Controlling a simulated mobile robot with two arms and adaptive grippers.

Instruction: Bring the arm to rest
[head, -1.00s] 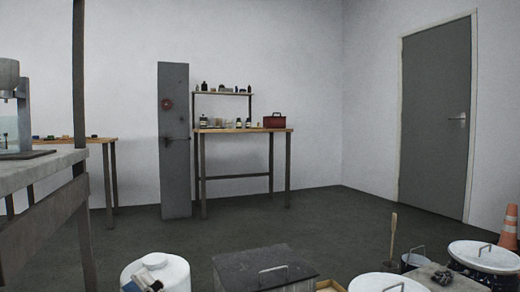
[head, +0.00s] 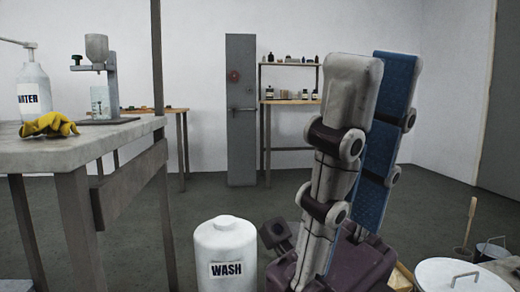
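My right gripper (head: 375,72) stands large in the right half of the head view, fingers pointing up, above the floor area beside the wash container. Its near finger shows its grey jointed back, and the blue inner face of the other finger shows behind it. The fingers stand apart and I see nothing between them. The near finger hides part of the gap. My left gripper is not in view.
A white container labelled WASH (head: 226,255) stands left of the gripper. A worktable (head: 75,148) at left bears a yellow glove (head: 48,125) and a WATER bottle (head: 33,90). A lidded drum (head: 462,275) stands at lower right. A grey cabinet (head: 241,110) stands behind.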

